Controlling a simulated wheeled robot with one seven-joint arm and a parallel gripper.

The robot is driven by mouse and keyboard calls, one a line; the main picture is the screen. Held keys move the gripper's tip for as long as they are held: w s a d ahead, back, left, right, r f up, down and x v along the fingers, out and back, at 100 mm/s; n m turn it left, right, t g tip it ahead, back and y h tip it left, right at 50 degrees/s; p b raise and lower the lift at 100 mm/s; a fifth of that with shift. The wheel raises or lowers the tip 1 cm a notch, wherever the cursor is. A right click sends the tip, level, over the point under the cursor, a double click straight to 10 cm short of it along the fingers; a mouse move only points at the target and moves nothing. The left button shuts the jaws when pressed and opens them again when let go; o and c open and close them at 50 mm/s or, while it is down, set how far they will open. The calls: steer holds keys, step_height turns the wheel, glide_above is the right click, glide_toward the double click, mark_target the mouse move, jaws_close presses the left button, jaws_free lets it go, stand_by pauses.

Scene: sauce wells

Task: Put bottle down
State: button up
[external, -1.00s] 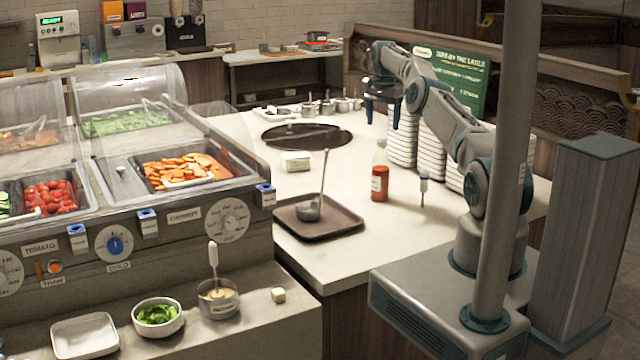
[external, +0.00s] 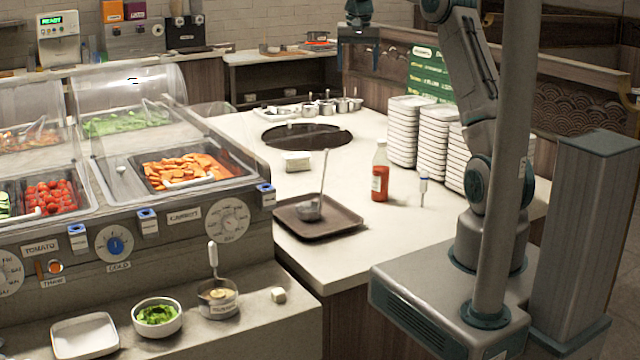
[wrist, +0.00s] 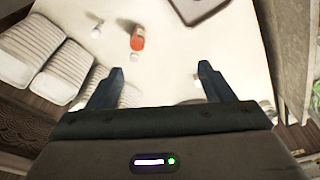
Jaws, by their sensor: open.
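A bottle of red sauce with a pale cap (external: 380,172) stands upright on the white counter (external: 330,262), right of the brown tray. It also shows in the wrist view (wrist: 137,40), seen from above and apart from the fingers. My gripper (external: 358,60) is raised high above the back of the counter, well clear of the bottle. In the wrist view, its two fingers (wrist: 162,80) are spread wide with nothing between them.
A brown tray (external: 345,224) with a ladle stands left of the bottle. Stacks of white plates (external: 430,140) stand behind. A dark round plate (external: 306,135) and several metal pots (external: 325,106) are farther back.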

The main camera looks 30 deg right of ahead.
steer(key=s+a+r+n+t, duration=0.1)
steer(key=s+a+r+n, duration=0.15)
steer(key=s, duration=0.65)
steer(key=s+a+r+n, duration=0.1)
steer(key=s+a, duration=0.3)
steer(key=s, duration=0.5)
steer(key=s+f+n, duration=0.1)
steer(key=s+f, duration=0.2)
steer(key=s, duration=0.3)
steer(key=s+a+f+n+t, duration=0.1)
steer(key=s+f, duration=0.2)
steer(key=s, duration=0.3)
steer(key=s+f+n+y, duration=0.1)
steer(key=s+f, duration=0.2)
steer(key=s, duration=0.4)
steer(key=shift+a+t, duration=0.35)
steer(key=shift+t, duration=0.05)
